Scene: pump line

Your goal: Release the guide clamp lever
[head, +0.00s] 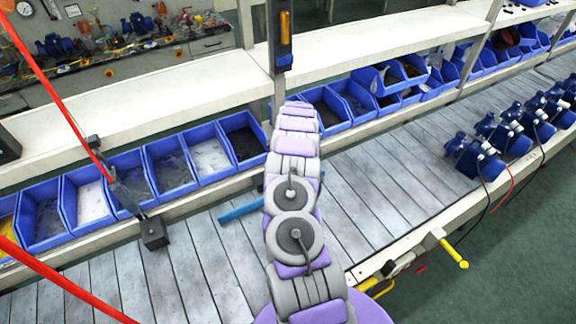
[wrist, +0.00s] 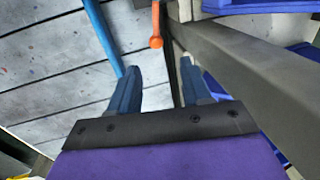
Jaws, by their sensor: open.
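An orange lever with a round knob (wrist: 156,41) shows at the top middle of the wrist view, probably the guide clamp lever. My gripper (wrist: 160,73) is open and empty, its two blue-grey fingers pointing towards the lever. The knob sits ahead of the gap between the fingertips, apart from them as far as I can tell. A blue guide bar (wrist: 103,38) runs past the left finger; it also shows in the head view (head: 240,211), partly behind my arm. In the head view my arm hides the orange lever and my gripper.
A grey rail (wrist: 245,85) runs close on the right of my gripper. Slatted conveyor (head: 375,185) lies below, with blue bins (head: 170,165) along its back. Blue pumps (head: 475,157) stand at the right. A yellow-handled lever (head: 453,253) sits on the front edge.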

